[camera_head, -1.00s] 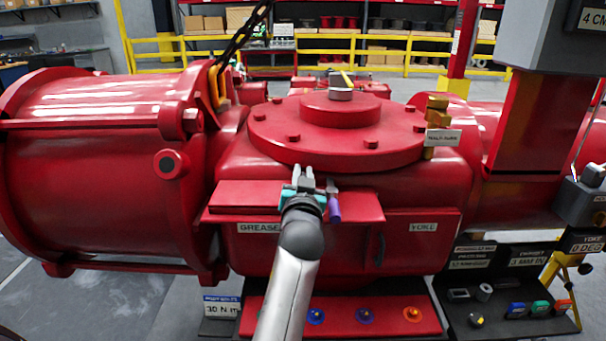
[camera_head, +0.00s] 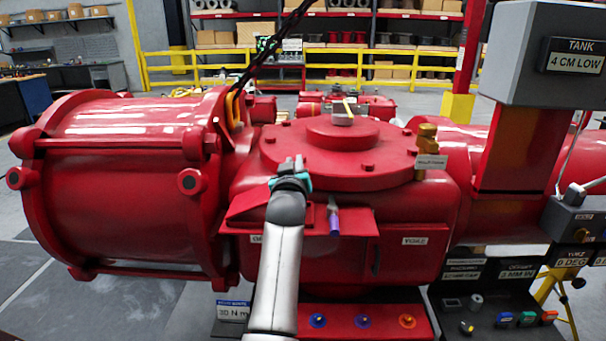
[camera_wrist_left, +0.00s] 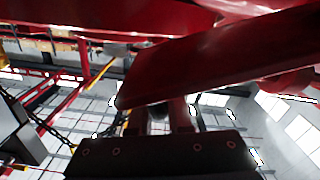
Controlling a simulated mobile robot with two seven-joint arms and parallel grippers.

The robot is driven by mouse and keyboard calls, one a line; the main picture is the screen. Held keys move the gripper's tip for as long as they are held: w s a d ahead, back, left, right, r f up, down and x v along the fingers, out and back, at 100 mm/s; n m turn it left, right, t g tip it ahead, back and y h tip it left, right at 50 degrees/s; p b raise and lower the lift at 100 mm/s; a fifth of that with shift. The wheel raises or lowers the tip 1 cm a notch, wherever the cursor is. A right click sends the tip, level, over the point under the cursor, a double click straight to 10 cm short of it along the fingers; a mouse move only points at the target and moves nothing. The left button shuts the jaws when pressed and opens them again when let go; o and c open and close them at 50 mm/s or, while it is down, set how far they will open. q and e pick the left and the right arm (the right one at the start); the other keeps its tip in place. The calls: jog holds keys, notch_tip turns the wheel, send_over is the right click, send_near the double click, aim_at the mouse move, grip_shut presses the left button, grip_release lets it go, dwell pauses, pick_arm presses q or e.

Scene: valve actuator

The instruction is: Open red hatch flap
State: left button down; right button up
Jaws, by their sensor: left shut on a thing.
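The red hatch flap (camera_head: 250,202) is on the front of the red valve housing, above the partly covered grease label. It is tilted up, its far edge raised beside my left gripper. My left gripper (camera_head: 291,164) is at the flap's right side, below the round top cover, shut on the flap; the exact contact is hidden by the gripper. In the left wrist view the flap (camera_wrist_left: 225,58) is a broad red plate slanting across the picture, close above the dark gripper body. My right gripper is not in view.
The round bolted cover (camera_head: 345,155) rises behind. A red tray (camera_head: 365,322) with colored knobs lies below. A black shelf with small parts (camera_head: 495,315) is at right.

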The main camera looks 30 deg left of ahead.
pick_arm(q)
jog(key=s+a+r+n+p, duration=0.5)
jog(key=a+r+n+p, duration=0.2)
jog(key=a+r+p, duration=0.15)
jog(key=s+a+f+n+p, duration=0.1)
jog(key=s+a+n, duration=0.6)
jog(key=a, duration=0.4)
jog(key=shift+f+n, duration=0.3)
jog(key=shift+n, duration=0.3)
jog(key=shift+s+a, duration=0.1)
jog(key=c, duration=0.9)
grip_release()
jog(key=shift+f, duration=0.1)
